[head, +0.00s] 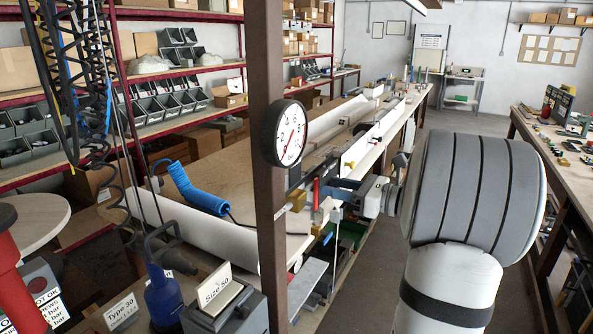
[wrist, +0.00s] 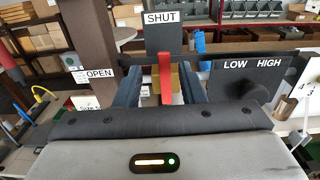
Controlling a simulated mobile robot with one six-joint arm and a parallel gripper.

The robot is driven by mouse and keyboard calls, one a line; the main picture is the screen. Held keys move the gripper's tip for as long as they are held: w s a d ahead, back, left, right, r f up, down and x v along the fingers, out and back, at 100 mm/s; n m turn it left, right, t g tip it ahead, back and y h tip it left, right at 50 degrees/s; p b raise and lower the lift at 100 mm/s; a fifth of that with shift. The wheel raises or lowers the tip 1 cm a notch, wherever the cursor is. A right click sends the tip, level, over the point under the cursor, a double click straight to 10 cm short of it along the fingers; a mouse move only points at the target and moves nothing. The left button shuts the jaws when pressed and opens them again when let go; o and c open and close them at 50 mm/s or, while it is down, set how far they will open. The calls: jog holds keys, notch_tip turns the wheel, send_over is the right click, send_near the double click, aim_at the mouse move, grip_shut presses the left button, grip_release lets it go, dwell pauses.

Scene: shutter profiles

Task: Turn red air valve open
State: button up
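The red air valve handle (wrist: 165,78) stands upright in the wrist view, below a SHUT sign (wrist: 164,32). An OPEN sign (wrist: 99,75) is to its left. In the head view the red handle (head: 316,192) shows as a small upright bar beside the post. My gripper (wrist: 162,72) is open, its two dark fingers on either side of the handle, with a visible gap on each side. In the head view my gripper (head: 342,190) reaches in from the right, close to the handle. Whether the fingertips reach past the handle is hard to tell.
A round gauge (head: 290,133) is on a brown post (head: 268,180) left of the valve. A LOW/HIGH plate (wrist: 252,78) with a dark knob is close on the right in the wrist view. A blue coiled hose (head: 195,190) lies on the bench behind.

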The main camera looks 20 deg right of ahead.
aim_at(317, 181)
jog(key=p+x, duration=0.1)
jog(key=x, duration=0.2)
jog(key=p+x, duration=0.1)
jog(key=x, duration=0.3)
jog(key=shift+w+r, duration=0.2)
jog(key=shift+w, duration=0.2)
grip_shut()
